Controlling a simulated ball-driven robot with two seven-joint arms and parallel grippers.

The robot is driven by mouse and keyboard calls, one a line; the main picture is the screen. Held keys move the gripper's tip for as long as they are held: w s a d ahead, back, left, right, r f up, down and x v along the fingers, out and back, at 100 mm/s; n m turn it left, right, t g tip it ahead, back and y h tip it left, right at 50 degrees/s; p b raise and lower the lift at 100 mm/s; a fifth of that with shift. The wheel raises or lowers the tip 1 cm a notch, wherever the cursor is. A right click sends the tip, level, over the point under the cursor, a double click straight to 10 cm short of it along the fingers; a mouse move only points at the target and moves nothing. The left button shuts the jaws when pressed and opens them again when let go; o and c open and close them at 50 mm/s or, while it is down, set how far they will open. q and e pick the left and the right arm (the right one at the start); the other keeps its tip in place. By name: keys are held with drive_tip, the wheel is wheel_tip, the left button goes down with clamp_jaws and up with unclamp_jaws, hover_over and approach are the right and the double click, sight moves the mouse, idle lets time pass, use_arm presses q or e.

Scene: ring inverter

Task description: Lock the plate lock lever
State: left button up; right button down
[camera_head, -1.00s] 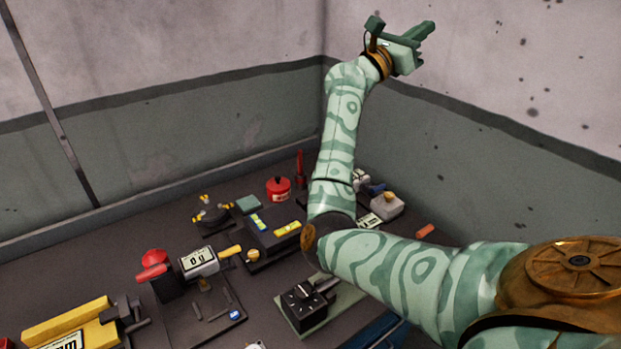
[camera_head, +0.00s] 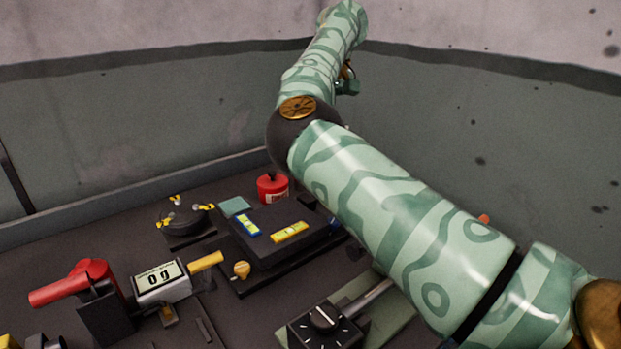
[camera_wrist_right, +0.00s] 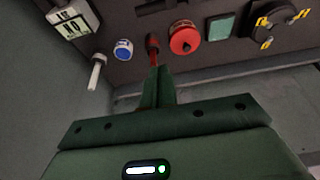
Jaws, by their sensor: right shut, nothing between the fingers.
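I cannot tell for certain which part is the plate lock lever. A dark plate-like block (camera_head: 268,236) with two yellow level vials stands on the bench in the head view, with a small yellow knob (camera_head: 241,269) at its front left corner. My right gripper (camera_wrist_right: 158,75) is shut and empty in the right wrist view, pointing toward the bench's back items. In the head view it is mostly hidden behind my arm.
A red canister (camera_head: 272,187), a green pad (camera_head: 235,206) and a black round part with yellow wings (camera_head: 184,219) stand near the bench's back edge. A black dial box (camera_head: 324,322) sits at the front. Walls close in behind; my arm hides the right side.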

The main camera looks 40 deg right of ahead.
wheel_tip(320, 180, down, 11)
drive_tip(key=b, duration=0.4)
drive_tip(key=shift+s+f, duration=0.15)
drive_tip(key=shift+f, duration=0.05)
idle(0.4)
